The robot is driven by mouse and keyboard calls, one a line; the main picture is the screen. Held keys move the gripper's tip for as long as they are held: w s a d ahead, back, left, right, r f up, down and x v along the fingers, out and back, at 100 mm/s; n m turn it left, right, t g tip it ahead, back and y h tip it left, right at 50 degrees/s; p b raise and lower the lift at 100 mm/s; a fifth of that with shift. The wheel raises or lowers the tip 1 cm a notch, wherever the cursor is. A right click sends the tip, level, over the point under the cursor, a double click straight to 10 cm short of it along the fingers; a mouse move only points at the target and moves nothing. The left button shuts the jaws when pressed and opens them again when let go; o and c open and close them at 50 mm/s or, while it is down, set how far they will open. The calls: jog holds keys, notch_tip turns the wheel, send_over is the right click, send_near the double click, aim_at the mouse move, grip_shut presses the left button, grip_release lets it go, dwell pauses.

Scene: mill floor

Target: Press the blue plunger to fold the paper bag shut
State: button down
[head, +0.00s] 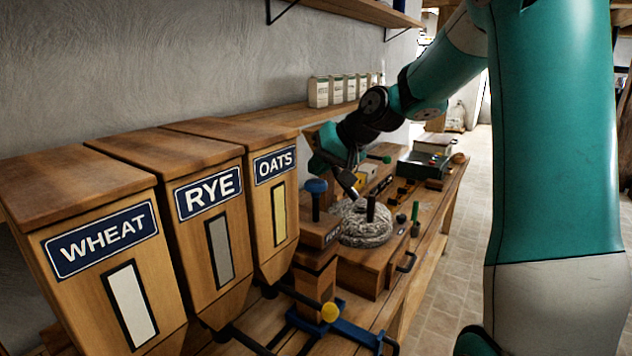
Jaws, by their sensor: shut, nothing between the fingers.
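The blue plunger (316,187) has a round blue knob on a dark stem. It stands upright on a small wooden housing (316,243), just right of the OATS bin. My gripper (352,193) points down, a little to the right of the blue knob and close to the round grey millstone (366,222). It looks shut, with nothing seen in it, and appears apart from the knob. I cannot make out a paper bag below the plunger; the housing hides that spot. Several small pale bags (318,92) stand on the wall shelf behind.
The WHEAT (103,238), RYE (208,193) and OATS (275,167) bins stand along the left. A blue metal frame (345,333) and a yellow knob (330,312) are in front. A green-handled peg (415,211) rises right of the millstone. Open floor lies right of the bench.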

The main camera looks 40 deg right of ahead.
aim_at(320, 181)
jog(key=shift+f+b, duration=1.65)
jog(key=shift+f, duration=0.45)
dwell(1.4)
dwell(0.3)
jog(key=shift+r+p, duration=2.1)
jog(key=shift+r, duration=0.45)
notch_tip(320, 181, up, 5)
jog(key=p, duration=0.4)
